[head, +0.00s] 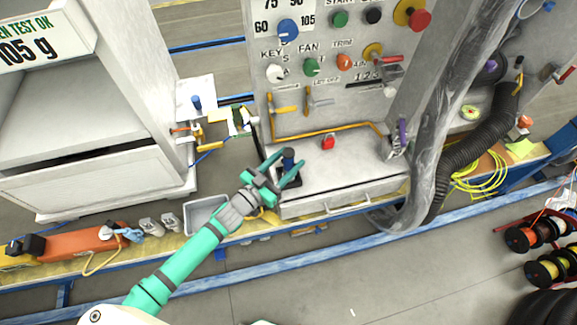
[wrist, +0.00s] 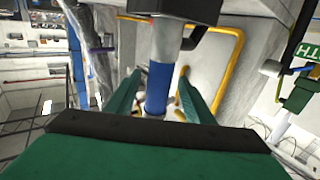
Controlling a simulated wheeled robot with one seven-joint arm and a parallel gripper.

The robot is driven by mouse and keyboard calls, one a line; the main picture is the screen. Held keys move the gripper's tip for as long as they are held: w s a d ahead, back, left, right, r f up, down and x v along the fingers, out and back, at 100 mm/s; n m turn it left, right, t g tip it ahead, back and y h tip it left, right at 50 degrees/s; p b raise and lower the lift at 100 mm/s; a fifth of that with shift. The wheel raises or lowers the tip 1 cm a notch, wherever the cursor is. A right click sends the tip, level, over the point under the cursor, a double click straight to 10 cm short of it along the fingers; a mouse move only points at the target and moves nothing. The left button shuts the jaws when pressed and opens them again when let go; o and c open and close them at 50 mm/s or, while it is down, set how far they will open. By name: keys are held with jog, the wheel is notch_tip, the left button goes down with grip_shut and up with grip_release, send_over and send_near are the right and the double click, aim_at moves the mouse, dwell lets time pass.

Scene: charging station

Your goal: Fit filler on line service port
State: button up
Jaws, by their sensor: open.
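My gripper (head: 282,169) is open over the left end of the grey bench top, with its teal fingers on either side of an upright blue cylinder with a dark top (head: 288,155). I take this cylinder to be the filler. In the wrist view the blue cylinder (wrist: 158,88) stands between my fingers (wrist: 160,96), with a grey and black part above it. I cannot tell whether either finger touches it. Left of the panel is a brass fitting (head: 211,143) with small valves, possibly the line service port; I cannot tell for sure.
The control panel (head: 320,95) with knobs and yellow handles rises behind the bench top. A red part (head: 328,143) sits right of my gripper. A clear curved duct (head: 432,130) and a black corrugated hose (head: 470,145) stand at right. A grey tray (head: 204,214) lies left of my wrist.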

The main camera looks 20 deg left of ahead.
jog(key=x, duration=0.4)
jog(key=shift+d, duration=0.15)
grip_shut()
